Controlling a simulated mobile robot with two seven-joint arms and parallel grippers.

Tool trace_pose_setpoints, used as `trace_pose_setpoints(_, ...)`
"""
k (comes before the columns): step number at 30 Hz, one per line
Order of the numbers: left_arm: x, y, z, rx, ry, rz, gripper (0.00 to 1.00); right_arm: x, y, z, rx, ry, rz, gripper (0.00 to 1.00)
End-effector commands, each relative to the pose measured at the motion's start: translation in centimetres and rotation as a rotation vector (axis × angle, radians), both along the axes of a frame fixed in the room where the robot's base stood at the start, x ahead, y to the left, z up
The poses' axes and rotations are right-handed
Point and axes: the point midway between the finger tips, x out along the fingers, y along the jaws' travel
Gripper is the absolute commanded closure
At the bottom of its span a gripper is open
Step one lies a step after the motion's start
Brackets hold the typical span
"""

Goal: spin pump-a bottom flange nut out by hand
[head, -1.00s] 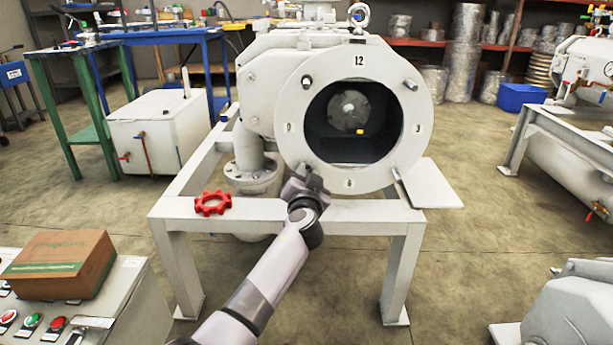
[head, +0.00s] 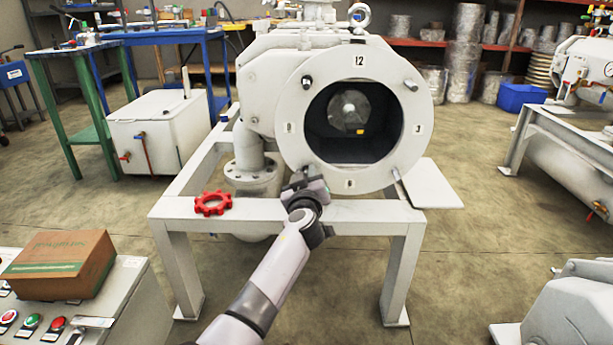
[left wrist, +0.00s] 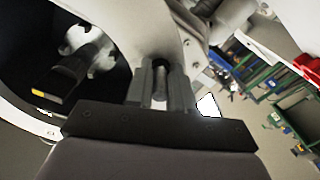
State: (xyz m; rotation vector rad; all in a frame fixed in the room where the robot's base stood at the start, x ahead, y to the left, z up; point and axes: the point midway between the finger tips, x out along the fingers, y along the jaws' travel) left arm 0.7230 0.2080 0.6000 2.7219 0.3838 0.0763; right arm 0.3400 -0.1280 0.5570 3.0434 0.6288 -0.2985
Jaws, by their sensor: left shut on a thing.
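The pump's round white flange (head: 292,139) faces me, with labels 12, 3, 6 and 9 around its dark opening. Studs show at its upper left, upper right and lower right. My left gripper (head: 306,180) is at the lower left of the flange rim, near the 6 label. In the left wrist view its two fingers (left wrist: 160,88) are shut on a small pale piece at the flange face, the bottom flange nut (left wrist: 159,92). The nut is mostly hidden between the fingers, so its thread cannot be seen. My right gripper is not in view.
The pump stands on a white frame (head: 255,209). A red handwheel-like part (head: 213,203) lies on the frame's left. A brown box (head: 58,262) sits on a control panel at the lower left. A white plate (head: 430,185) juts out at the right.

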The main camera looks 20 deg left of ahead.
Motion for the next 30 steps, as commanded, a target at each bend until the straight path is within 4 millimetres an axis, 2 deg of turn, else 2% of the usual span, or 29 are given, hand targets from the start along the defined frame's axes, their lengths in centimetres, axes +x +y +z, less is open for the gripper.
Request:
trace_pose_setpoints(15,0.09,0.08,0.41,-0.432,-0.131,-0.002,1.0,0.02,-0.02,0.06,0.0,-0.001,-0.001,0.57)
trace_pose_setpoints(21,0.09,0.08,0.42,-0.541,-0.163,-0.003,1.0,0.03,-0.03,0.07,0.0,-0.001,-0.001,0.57)
trace_pose_setpoints(30,0.1,0.1,0.44,-0.618,-0.186,-0.003,1.0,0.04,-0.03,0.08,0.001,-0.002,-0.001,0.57)
